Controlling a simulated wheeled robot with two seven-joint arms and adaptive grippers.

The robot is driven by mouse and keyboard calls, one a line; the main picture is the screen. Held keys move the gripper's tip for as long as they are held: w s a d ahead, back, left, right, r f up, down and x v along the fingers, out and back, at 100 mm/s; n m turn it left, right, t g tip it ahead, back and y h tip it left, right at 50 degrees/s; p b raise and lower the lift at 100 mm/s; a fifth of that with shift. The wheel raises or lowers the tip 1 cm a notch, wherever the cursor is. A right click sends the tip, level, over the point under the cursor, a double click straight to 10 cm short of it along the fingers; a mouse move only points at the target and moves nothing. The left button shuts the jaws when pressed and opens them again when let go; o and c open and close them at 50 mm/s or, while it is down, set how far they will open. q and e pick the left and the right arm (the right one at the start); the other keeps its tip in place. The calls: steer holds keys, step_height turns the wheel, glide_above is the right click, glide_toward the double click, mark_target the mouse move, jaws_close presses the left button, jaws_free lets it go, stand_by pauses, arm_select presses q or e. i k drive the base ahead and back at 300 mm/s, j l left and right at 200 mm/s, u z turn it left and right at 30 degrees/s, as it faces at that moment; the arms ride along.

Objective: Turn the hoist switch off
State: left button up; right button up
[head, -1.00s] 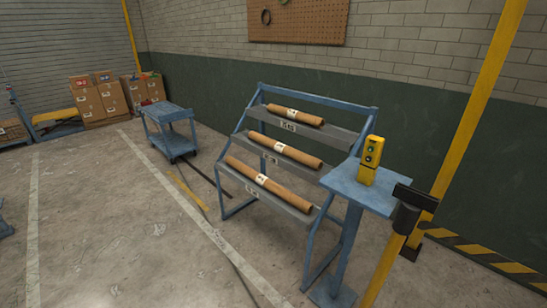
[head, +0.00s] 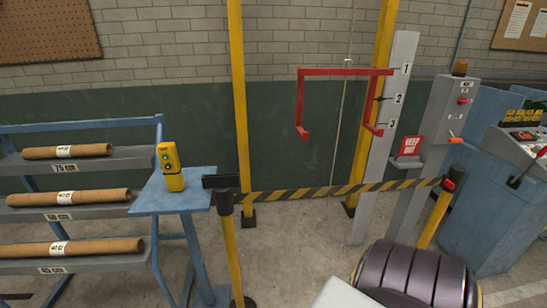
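A grey post cabinet (head: 440,140) stands at the right with an amber cap (head: 460,68) on top, small labels and a red knob (head: 463,100) on its front. An orange-tipped lever (head: 455,140) sticks out lower down. The labels are too small to read, so I cannot tell for sure which control is the hoist switch. A yellow pendant box (head: 170,165) with buttons stands upright on a blue stand (head: 172,200) at the left. A red hoist frame (head: 346,71) hangs beside a grey board numbered 1 to 3. Neither gripper is in view.
A yellow-and-black barrier belt (head: 330,191) runs between two yellow posts, in front of the red frame. A blue rack (head: 80,125) with cardboard tubes stands left. A blue control console (head: 500,200) stands right. Concrete floor shows between the stand and the console.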

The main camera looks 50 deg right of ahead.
mark_target(463, 100)
steer(key=z, duration=2.9)
